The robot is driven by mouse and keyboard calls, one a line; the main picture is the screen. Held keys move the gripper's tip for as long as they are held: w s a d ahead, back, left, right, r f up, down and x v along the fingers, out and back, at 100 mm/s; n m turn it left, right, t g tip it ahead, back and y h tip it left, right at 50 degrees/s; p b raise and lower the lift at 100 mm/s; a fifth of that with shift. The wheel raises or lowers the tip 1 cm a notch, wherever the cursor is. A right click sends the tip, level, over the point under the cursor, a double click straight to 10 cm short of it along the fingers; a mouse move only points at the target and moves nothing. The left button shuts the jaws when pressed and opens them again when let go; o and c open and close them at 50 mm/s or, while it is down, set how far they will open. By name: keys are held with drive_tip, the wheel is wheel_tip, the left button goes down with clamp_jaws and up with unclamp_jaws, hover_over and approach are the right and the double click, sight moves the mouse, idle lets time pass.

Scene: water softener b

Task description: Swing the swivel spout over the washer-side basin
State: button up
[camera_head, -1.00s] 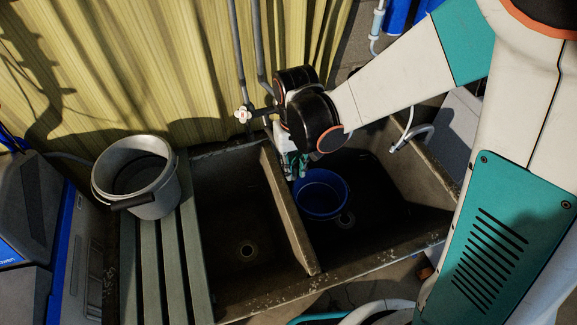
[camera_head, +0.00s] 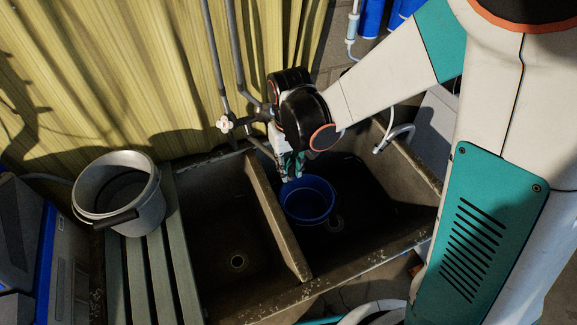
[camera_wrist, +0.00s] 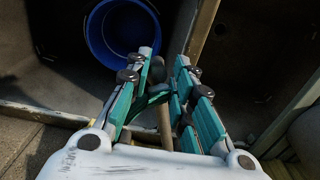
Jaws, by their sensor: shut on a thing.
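My gripper (camera_head: 289,168) reaches down above the right basin (camera_head: 375,215), near the back end of the divider. In the wrist view its teal fingers (camera_wrist: 168,62) are closed around the grey-brown pipe of the swivel spout (camera_wrist: 165,122). In the head view the spout (camera_head: 262,148) slants from the wall tap (camera_head: 225,123) toward the gripper, its end hidden behind the wrist. A blue bucket (camera_head: 307,205) stands in the right basin below the fingers; it also shows in the wrist view (camera_wrist: 97,35). The left basin (camera_head: 215,225) is empty.
A divider wall (camera_head: 275,215) separates the basins. A grey bucket (camera_head: 150,212) stands on a slatted board at left. A pale hose (camera_head: 395,137) hooks over the sink's right edge beside a white appliance (camera_head: 427,120).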

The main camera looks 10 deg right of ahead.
drive_tip(key=shift+o, duration=0.3)
drive_tip(key=shift+w+d, duration=1.75)
drive_tip(key=shift+w, duration=0.05)
drive_tip(key=shift+c, duration=1)
clamp_jaws()
drive_tip(key=shift+d, duration=0.1)
drive_tip(key=shift+w+d+b, duration=0.15)
drive_tip(key=shift+w+d, duration=0.1)
drive_tip(key=shift+w, duration=0.25)
drive_tip(key=shift+w+d+b, duration=0.15)
drive_tip(key=shift+w+d, duration=0.1)
drive_tip(key=shift+w, duration=0.25)
